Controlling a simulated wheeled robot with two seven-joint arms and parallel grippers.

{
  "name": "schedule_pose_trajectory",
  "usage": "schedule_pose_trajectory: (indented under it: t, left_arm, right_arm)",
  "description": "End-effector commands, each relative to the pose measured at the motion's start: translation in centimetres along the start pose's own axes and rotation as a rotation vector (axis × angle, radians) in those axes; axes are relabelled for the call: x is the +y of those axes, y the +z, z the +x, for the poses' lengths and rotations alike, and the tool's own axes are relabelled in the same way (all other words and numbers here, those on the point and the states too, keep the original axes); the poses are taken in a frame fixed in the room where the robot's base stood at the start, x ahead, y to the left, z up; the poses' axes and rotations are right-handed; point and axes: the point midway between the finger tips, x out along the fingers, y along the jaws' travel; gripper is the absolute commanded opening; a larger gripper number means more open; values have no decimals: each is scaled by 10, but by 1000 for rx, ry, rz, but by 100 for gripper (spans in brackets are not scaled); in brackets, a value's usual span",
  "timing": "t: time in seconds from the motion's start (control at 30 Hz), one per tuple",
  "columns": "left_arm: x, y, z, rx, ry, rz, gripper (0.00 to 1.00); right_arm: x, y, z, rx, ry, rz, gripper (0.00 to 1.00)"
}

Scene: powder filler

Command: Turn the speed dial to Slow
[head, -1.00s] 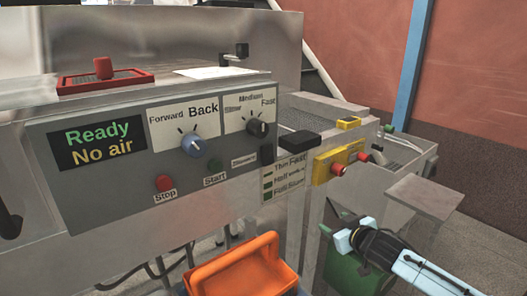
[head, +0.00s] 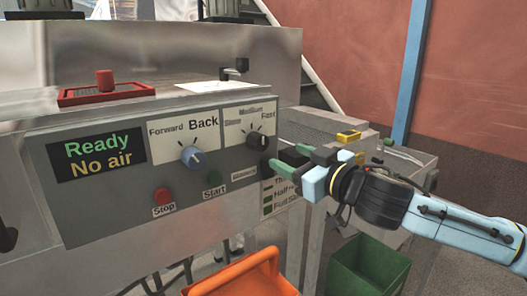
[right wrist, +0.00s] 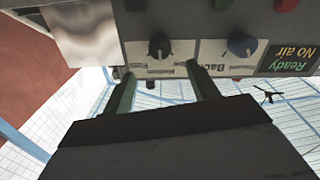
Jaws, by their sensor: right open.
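The speed dial (head: 257,138) is a black knob on the grey control panel, under the labels Slow, Medium and Fast. Its exact pointer direction is too small to tell. My right gripper (head: 279,157) is open and empty, its green fingertips just right of and slightly below the dial. In the right wrist view the dial (right wrist: 159,45) appears beyond and between the two spread fingers (right wrist: 160,72); I see no clear contact. My left gripper is not in view.
A blue Forward/Back dial (head: 193,157) sits left of the speed dial. Below are a red Stop button (head: 163,195) and a green Start button (head: 214,179). An orange bin (head: 245,275) and a green bin (head: 368,268) stand below. A black box juts out beside my gripper.

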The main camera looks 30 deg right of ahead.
Motion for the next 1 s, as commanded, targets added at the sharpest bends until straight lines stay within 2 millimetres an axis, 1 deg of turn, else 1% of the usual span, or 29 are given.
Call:
schedule_pose_trajectory:
  t: [0.03, 0.27, 0.47, 0.9, 1.0]
  left_arm:
    - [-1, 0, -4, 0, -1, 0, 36]
    - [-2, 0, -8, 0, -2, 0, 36]
    - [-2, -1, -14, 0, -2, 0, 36]
    - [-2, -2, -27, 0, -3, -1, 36]
    - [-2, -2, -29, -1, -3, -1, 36]
  right_arm:
    - [2, -5, 4, 5, 2, 1, 59]
    - [1, -5, 21, 5, 1, -2, 59]
    - [2, -5, 40, 5, 3, 2, 59]
    - [2, -5, 88, 4, 2, 2, 59]
    - [1, -4, 96, 3, 2, 0, 59]
